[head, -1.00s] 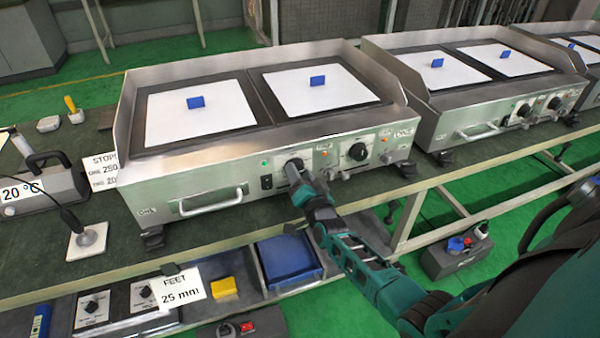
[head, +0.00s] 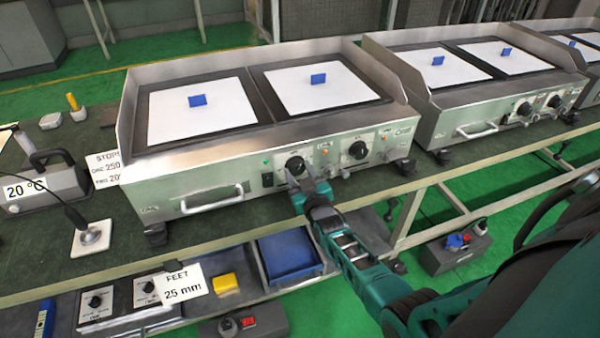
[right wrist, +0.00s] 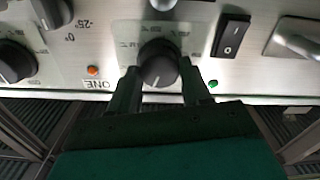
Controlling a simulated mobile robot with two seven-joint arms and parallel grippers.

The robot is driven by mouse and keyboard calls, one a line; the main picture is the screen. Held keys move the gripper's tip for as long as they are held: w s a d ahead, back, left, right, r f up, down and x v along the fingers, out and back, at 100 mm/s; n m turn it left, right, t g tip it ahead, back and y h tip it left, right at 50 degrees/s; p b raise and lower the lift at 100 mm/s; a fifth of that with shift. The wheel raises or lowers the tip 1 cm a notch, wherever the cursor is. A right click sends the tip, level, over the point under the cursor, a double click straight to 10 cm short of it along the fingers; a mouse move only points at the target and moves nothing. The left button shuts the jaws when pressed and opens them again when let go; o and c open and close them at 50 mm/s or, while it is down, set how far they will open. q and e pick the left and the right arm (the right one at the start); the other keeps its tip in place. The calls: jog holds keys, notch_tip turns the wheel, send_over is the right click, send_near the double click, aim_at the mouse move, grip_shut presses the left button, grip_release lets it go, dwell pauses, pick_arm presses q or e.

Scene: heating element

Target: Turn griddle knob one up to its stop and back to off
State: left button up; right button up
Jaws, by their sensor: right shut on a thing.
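The griddle (head: 215,189) stands on the bench, with a white sheet and a blue tab on each of its two plates. Knob one (head: 295,166) is the round black left knob on its front panel. My right gripper (head: 300,186) reaches the panel from the front. In the right wrist view, its two dark fingers (right wrist: 161,88) stand on either side of knob one (right wrist: 158,71), shut on it. My left gripper is not in view.
The second knob (head: 358,150) is to the right on the same panel. A black rocker switch (right wrist: 230,36) and a lit green lamp (right wrist: 213,84) are near knob one. The griddle's drawer handle (head: 212,202) juts out at left. A second griddle (head: 450,130) stands at right.

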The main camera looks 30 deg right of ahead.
jog(key=shift+n, duration=2)
jog(key=o, duration=1.1)
jog(key=shift+c, duration=0.2)
